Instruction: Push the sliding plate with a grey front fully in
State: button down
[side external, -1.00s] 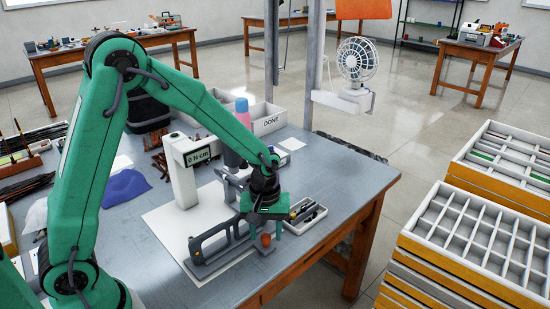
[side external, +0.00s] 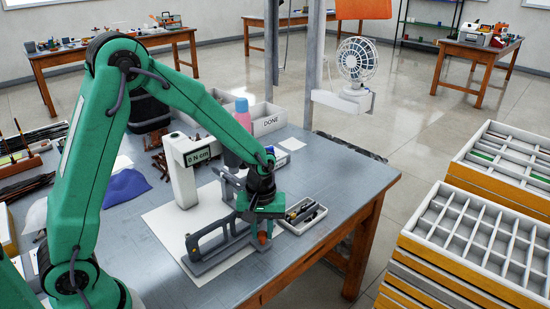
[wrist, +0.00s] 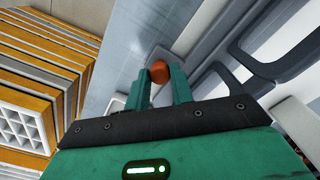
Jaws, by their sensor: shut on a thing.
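My gripper (side external: 262,241) is shut on an orange-red knob (side external: 263,237) at the near right end of a dark grey fixture (side external: 208,262). In the wrist view my gripper (wrist: 159,80) points at the fixture's side, with the rounded knob (wrist: 158,70) between its green fingertips. The fixture, with a raised grey bracket, stands on a white sheet (side external: 165,225) near the table's front edge. I cannot pick out a sliding plate with a grey front; my gripper hides part of the fixture.
A white gauge post (side external: 182,180) reading "N cm" stands behind the fixture. A small tray of tools (side external: 303,215) lies close to my gripper's right. A blue cloth (side external: 125,186) lies at left. Stacked compartment trays (side external: 470,240) stand off the table at right.

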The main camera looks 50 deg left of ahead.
jog(key=a, duration=0.8)
jog(key=shift+a, duration=0.35)
jog(key=c, duration=1.2)
grip_release()
jog(key=shift+d, duration=0.1)
notch_tip(320, 180, up, 8)
jog(key=s+d+r+m+t, duration=0.2)
jog(key=s+r+m, duration=0.2)
jog(key=s+r, duration=0.2)
jog(key=s+d+r+m+t, duration=0.3)
jog(key=s+r+m, duration=0.2)
jog(key=s, duration=0.6)
jog(key=shift+r+t, duration=0.3)
jog(key=shift+r, duration=0.65)
